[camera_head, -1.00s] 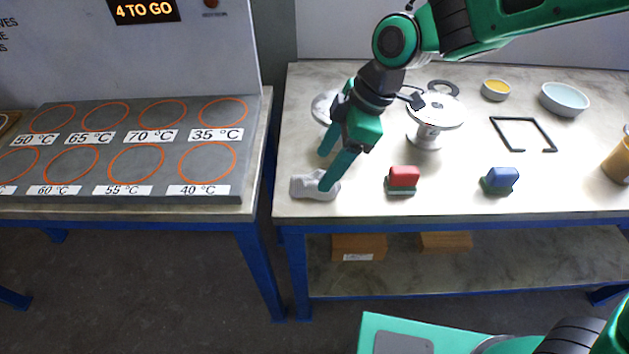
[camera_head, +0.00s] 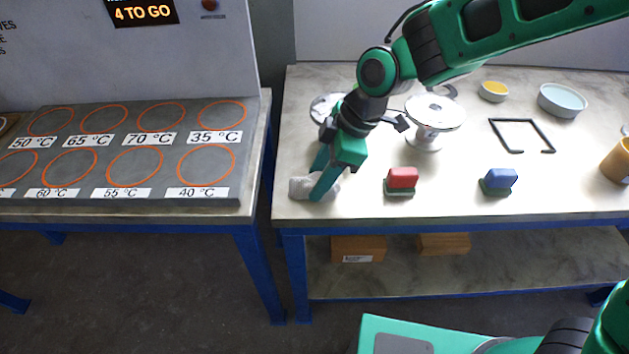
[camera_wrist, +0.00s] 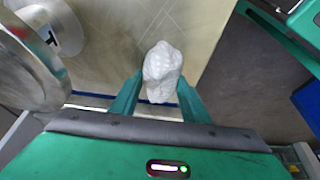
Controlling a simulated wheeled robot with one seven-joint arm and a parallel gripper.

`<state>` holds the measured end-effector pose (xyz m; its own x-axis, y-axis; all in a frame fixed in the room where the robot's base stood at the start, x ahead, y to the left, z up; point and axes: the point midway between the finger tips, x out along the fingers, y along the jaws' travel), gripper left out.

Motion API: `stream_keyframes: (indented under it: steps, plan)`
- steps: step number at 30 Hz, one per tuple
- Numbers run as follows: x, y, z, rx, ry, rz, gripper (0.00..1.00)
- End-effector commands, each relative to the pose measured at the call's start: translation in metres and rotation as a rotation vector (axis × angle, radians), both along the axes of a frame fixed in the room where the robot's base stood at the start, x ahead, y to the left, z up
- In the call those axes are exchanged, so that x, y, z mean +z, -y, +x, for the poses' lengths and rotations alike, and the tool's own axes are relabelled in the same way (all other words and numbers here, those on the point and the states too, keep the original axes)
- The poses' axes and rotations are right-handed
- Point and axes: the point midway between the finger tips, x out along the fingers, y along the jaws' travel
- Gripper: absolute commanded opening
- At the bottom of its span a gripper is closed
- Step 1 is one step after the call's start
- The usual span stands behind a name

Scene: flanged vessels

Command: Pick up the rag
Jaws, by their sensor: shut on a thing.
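The rag (camera_head: 299,187) is a small, crumpled, light grey cloth at the front left corner of the right-hand bench. My gripper (camera_head: 318,190) reaches down to it and is shut on it, with teal fingers on either side. In the wrist view the rag (camera_wrist: 161,72) is bunched between the two fingertips (camera_wrist: 158,92). I cannot tell whether it is clear of the bench top. The near finger hides part of it in the head view.
A red block (camera_head: 402,179) and a blue block (camera_head: 499,180) stand to the right. Flanged metal vessels (camera_head: 432,112) stand behind my gripper. A gap separates the left bench (camera_head: 240,213).

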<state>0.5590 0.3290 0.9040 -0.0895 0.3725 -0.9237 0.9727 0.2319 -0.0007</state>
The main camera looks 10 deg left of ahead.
Motion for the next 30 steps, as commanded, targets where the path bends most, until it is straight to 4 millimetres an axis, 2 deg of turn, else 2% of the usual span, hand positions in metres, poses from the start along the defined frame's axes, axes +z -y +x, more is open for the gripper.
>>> stream_keyframes:
  steps: [8, 14, 24, 30]
  plan:
    - [0.01, -0.001, 0.0, 0.001, 0.001, 0.002, 0.2]
    - [0.041, -0.001, 0.001, 0.001, 0.004, 0.004, 0.2]
    - [0.085, -0.037, -0.064, 0.006, 0.002, 0.002, 0.2]
    - [0.102, -0.052, -0.089, 0.005, 0.002, 0.001, 0.2]
